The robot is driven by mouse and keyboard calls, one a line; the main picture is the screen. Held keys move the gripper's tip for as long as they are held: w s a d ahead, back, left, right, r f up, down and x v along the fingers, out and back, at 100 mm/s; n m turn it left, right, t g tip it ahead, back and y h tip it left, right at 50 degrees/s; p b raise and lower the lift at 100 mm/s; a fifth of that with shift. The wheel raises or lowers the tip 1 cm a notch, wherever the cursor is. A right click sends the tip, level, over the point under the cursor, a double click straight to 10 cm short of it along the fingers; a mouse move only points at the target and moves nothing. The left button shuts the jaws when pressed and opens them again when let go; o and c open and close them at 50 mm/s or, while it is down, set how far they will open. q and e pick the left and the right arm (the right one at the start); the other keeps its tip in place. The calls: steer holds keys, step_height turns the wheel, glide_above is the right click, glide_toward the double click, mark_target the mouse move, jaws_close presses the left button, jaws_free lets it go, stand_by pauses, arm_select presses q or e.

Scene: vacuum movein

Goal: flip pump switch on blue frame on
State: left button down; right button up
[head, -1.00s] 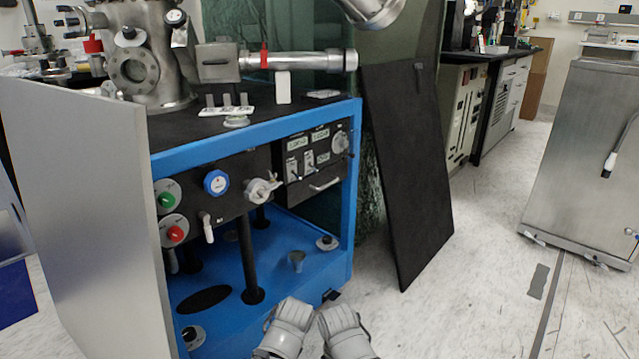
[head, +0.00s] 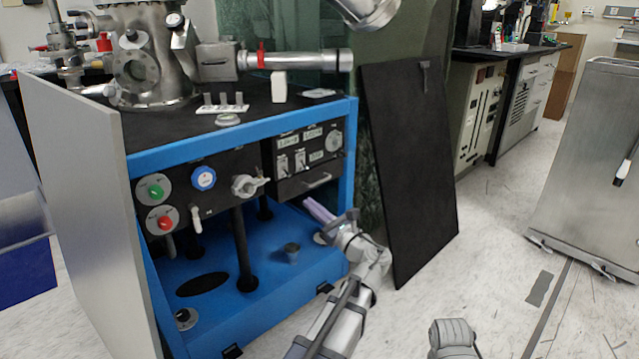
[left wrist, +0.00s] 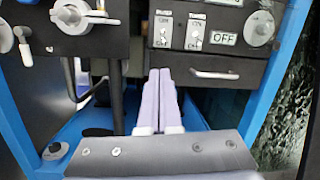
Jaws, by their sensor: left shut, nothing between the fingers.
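The blue frame (head: 240,128) carries a black switch panel (head: 315,165) at its upper right. Two toggle switches on pale plates sit there side by side, a left switch (head: 283,163) and a right switch (head: 300,160). In the left wrist view the left switch (left wrist: 163,31) and right switch (left wrist: 195,32) appear above the fingertips, beside an "OFF" label (left wrist: 223,39). I cannot read which switch is the pump's. My left gripper (head: 309,204) is shut and empty, its lilac fingers below the panel and apart from the switches. It also shows in the wrist view (left wrist: 161,73). My right gripper is out of view.
A drawer-like handle (left wrist: 214,74) sticks out below the switches. A valve knob (head: 247,186), blue knob (head: 203,178), green button (head: 155,190) and red button (head: 164,222) are to the left. A black board (head: 410,170) leans right of the frame.

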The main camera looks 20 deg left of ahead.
mark_target(284, 176)
arm_select(q)
steer(key=shift+w+d+r+t, duration=0.2)
steer(key=shift+d+r+t, duration=0.1)
steer(key=p+x, duration=0.2)
steer(key=x, duration=0.8)
steer(key=shift+a, duration=0.1)
steer(key=shift+r+g+h+p, duration=0.3)
steer(key=shift+r+g+p, duration=0.1)
steer(key=shift+p, duration=0.75)
steer(key=shift+f+p, duration=0.2)
steer(key=shift+p, duration=0.1)
steer(key=shift+s+d+r+g+h+p, duration=0.15)
steer(key=shift+d+g+h+p, duration=0.15)
steer(key=shift+h+p, duration=1.1)
steer(key=shift+y+p, duration=0.3)
steer(key=shift+p, duration=0.15)
